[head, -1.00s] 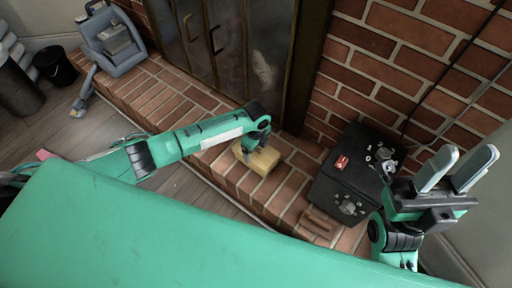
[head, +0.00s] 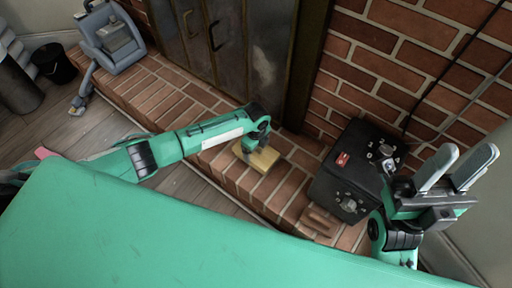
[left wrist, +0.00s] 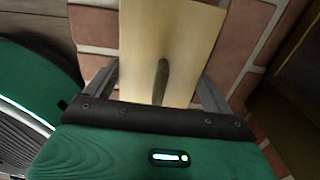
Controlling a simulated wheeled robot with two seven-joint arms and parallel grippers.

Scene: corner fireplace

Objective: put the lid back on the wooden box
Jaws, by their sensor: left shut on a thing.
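A pale wooden lid (head: 262,160), a flat panel, is at my left gripper (head: 252,146), low over the brick hearth. In the left wrist view the lid (left wrist: 165,35) shows as a smooth board with a dark oval slot or grip in its middle. I cannot make out a separate wooden box; anything under the lid is hidden. My right gripper (head: 457,168) is open and empty at the right, pointing up.
A black case (head: 340,185) with small metal parts on top stands right on the hearth. A small brown object (head: 319,222) lies before it. A blue-grey vacuum-like appliance (head: 112,40) stands at the left end. Metal fireplace doors (head: 225,45) rise behind. The hearth's left stretch (head: 160,90) is clear.

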